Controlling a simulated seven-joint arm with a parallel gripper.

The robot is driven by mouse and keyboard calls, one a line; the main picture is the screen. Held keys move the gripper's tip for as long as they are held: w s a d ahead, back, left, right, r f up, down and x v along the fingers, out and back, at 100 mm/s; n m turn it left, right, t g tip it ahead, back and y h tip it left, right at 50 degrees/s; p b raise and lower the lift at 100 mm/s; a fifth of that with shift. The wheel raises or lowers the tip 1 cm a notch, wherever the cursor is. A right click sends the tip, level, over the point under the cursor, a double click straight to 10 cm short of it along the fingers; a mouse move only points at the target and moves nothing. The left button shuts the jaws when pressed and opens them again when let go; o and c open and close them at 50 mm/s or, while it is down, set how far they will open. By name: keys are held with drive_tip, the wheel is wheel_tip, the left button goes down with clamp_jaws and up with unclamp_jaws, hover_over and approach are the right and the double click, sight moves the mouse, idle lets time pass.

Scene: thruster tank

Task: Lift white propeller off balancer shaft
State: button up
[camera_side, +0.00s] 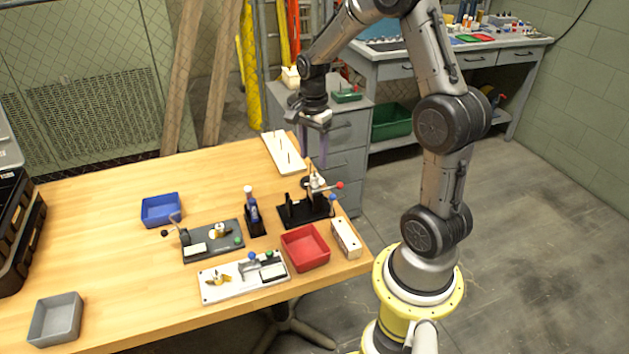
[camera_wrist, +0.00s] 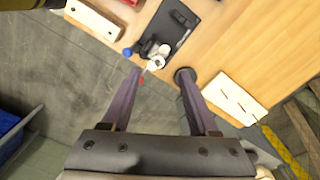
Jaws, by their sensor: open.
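My gripper (camera_side: 314,148) is open and empty, pointing down above the table's right edge. In the wrist view its two fingers (camera_wrist: 160,78) are spread apart. A black fixture (camera_side: 300,212) with a red-knobbed lever stands on the table below and beside the gripper; it also shows in the wrist view (camera_wrist: 178,22). A small white part (camera_side: 317,184) sits high on this fixture, and white shapes (camera_wrist: 156,62) show there in the wrist view. I cannot tell for sure whether this is the white propeller, and no balancer shaft is clearly made out.
A white board with thin upright pegs (camera_side: 274,143) lies at the table's back edge. A red bin (camera_side: 306,262), a white block (camera_side: 346,238), a dark bottle holder (camera_side: 256,229) and two other fixtures stand nearby. The left-middle tabletop is clear. A grey cabinet (camera_side: 345,165) stands behind.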

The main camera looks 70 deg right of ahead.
sight(315, 180)
drive_tip(key=shift+s+f, duration=0.2)
drive_tip(key=shift+f, duration=2.95)
clamp_jaws()
